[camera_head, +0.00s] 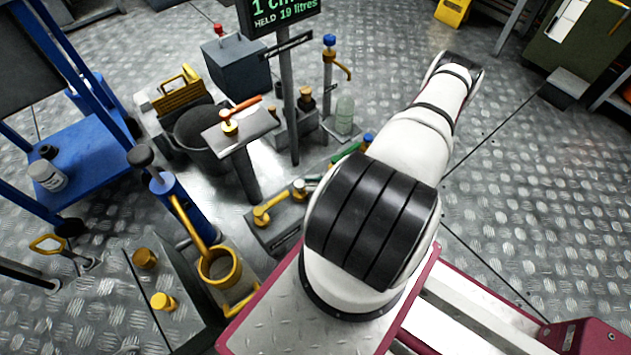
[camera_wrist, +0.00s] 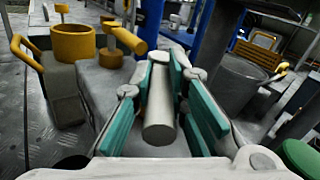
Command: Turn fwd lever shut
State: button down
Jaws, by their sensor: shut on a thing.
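In the wrist view, my gripper (camera_wrist: 158,88) has its green-padded fingers on both sides of a pale, rounded lever handle (camera_wrist: 160,120) and is shut on it. The handle points towards the camera, with its far end at a grey block (camera_wrist: 100,85). I see no label, so I cannot tell from the pictures whether this is the fwd lever. In the head view, my own arm hides the gripper and most of this handle. A yellow lever (camera_head: 270,211) on a low grey block shows just left of my arm. In the wrist view, a yellow lever (camera_wrist: 128,40) stands beyond the handle.
A yellow cup (camera_head: 219,268) and a blue pump (camera_head: 185,205) stand at left. A grey pedestal (camera_head: 240,142) carries an orange lever (camera_head: 240,109). A post (camera_head: 288,110) holds a display (camera_head: 278,14). A dark bucket (camera_head: 197,125) is close behind. Bare floor lies at right.

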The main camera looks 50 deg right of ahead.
jog(key=shift+w+d, duration=0.1)
jog(key=c, duration=1.6)
grip_release()
jog(key=shift+o, duration=0.2)
jog(key=v, duration=1.2)
